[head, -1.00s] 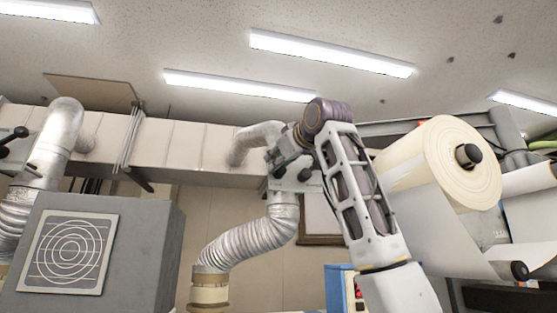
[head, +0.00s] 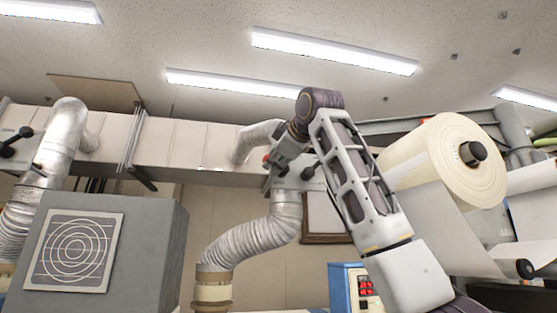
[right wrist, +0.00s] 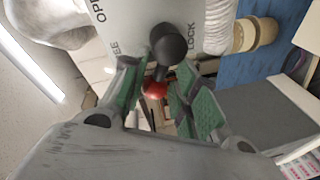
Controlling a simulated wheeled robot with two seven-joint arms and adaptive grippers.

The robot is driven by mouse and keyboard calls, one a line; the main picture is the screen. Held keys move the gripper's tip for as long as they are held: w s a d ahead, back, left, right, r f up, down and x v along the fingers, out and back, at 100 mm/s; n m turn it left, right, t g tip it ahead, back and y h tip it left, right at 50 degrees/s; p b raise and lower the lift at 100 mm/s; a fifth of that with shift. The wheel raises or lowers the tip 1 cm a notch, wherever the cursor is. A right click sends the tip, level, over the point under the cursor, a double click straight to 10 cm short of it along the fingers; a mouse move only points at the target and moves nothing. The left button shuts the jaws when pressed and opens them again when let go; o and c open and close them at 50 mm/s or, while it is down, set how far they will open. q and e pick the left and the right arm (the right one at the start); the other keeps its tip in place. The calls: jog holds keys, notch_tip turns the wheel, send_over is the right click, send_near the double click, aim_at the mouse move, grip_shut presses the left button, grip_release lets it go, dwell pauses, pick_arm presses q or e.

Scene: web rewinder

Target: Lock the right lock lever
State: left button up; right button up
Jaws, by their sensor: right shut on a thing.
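The right lock lever shows in the right wrist view as a dark round hub (right wrist: 168,43) with a red end (right wrist: 154,89) on a pale plate (right wrist: 128,20). The plate carries printed words, among them "OPEN" and "LOCK". My right gripper (right wrist: 156,92) is shut on the lever's red end, between its green-lined fingers. In the head view my right gripper (head: 276,163) is up against the lever plate (head: 297,184) on the duct, with a bit of red beside it. The lever's shaft is mostly hidden. My left gripper is not in view.
A second lever (head: 14,143) sits on the left duct. A silver flexible pipe (head: 250,238) hangs below the right plate. A large paper roll (head: 450,165) stands right of my arm, and a grey box (head: 150,250) is at lower left.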

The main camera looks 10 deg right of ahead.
jog(key=n, duration=0.1)
jog(key=f+n+h, duration=0.1)
jog(key=n, duration=0.1)
jog(key=shift+w+a+f+g, duration=0.1)
jog(key=shift+a+g, duration=0.15)
jog(key=shift+g, duration=0.05)
jog(key=shift+f+n+h, duration=0.2)
jog(key=shift+n+h, duration=0.1)
jog(key=shift+n, duration=0.4)
jog(key=shift+f+n+h, duration=0.2)
jog(key=shift+n+h, duration=0.1)
jog(key=shift+n, duration=0.4)
jog(key=shift+c, duration=0.3)
jog(key=o, duration=1)
jog(key=shift+d, duration=0.1)
jog(key=shift+s+r, duration=0.15)
jog(key=shift+s, duration=0.05)
jog(key=shift+s+r, duration=0.1)
jog(key=shift+s, duration=0.3)
jog(key=v, duration=1)
jog(key=shift+s, duration=0.4)
